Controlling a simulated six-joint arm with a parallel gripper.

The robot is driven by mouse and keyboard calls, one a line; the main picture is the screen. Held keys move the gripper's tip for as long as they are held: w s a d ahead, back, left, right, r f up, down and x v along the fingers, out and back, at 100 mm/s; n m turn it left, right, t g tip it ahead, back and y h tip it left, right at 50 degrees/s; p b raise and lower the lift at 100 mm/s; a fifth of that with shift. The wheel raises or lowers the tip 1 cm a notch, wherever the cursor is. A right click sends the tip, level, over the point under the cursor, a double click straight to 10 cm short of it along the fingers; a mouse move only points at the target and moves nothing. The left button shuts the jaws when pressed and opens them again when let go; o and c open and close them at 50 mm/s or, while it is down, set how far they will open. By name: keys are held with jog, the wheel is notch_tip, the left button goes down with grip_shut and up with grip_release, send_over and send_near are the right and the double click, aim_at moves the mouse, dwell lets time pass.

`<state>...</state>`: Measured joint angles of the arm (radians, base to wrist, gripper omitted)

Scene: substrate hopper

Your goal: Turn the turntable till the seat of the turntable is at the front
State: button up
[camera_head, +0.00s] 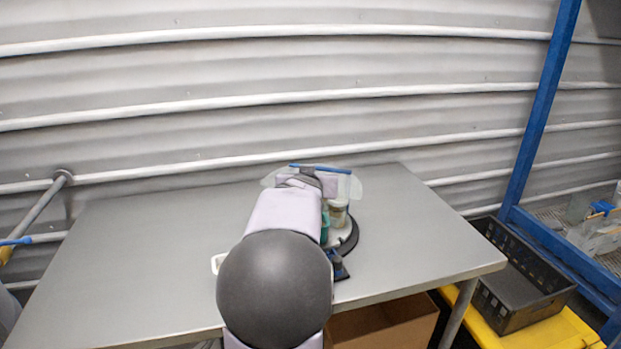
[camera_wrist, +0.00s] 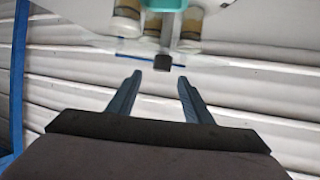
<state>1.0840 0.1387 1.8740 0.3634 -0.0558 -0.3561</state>
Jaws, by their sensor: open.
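The turntable (camera_head: 352,240) stands on the table, mostly hidden behind my arm; part of its dark round rim shows on the right. Jars with brownish contents (camera_head: 338,212) and a teal part (camera_head: 324,228) are on it. In the wrist view, several jars (camera_wrist: 126,22) and a teal piece with a dark block at its end (camera_wrist: 163,62) show at the top. My gripper (camera_wrist: 160,76) is open, its two blue-grey fingers apart with nothing between them. The dark block is just beyond the fingertips, without clear contact. I cannot make out the seat.
A clear panel (camera_head: 348,187) and a blue bar (camera_head: 320,168) show at the back. A dark blue object (camera_head: 338,266) is near the turntable's front, and a white edge (camera_head: 217,263) left of my arm. The grey table (camera_head: 130,260) is bare on both sides. A black crate (camera_head: 520,275) stands right.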

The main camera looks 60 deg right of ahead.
dwell(0.3)
jog(key=s+d+r+n+h+p, duration=0.2)
jog(key=d+r+p, duration=0.2)
jog(key=r+p, duration=0.1)
jog(key=shift+n+t+h, duration=0.4)
jog(key=shift+t+h, duration=0.3)
jog(key=shift+t, duration=0.2)
jog(key=w+f, duration=0.1)
jog(key=f, duration=0.1)
jog(key=w+d+f+p, duration=0.1)
jog(key=w+f, duration=0.1)
jog(key=shift+w+f, duration=0.15)
jog(key=shift+f, duration=0.1)
notch_tip(320, 180, down, 4)
jog(key=a+r+m, duration=0.1)
jog(key=a+m, duration=0.1)
jog(key=m, duration=0.1)
jog(key=shift+w+p+x, duration=0.2)
jog(key=shift+p+x, duration=1.5)
jog(key=shift+x, duration=2)
jog(key=shift+a+f, duration=0.1)
jog(key=shift+a, duration=0.05)
grip_shut()
